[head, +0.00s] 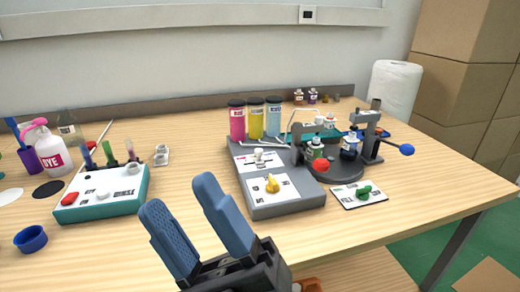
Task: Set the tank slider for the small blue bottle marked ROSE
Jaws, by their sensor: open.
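A grey dispensing machine (290,206) stands mid-table with pink (237,124), yellow (256,122) and light blue (273,120) tanks at its back. A white slider knob (259,155) sits near the middle of its white plate below the tanks. A small dark blue bottle (349,147) stands upright on the dark round platform (337,172) to the right; its label is too small to read. My gripper (181,197) is open and empty, in front and left of the machine, apart from the slider.
A yellow knob (272,184) sits on the machine's front plate. A dark bottle (314,148), a red ball (320,165) and a blue-ended lever (406,150) are at the platform. A green knob (364,192) is right; a teal button box (100,207) is left.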

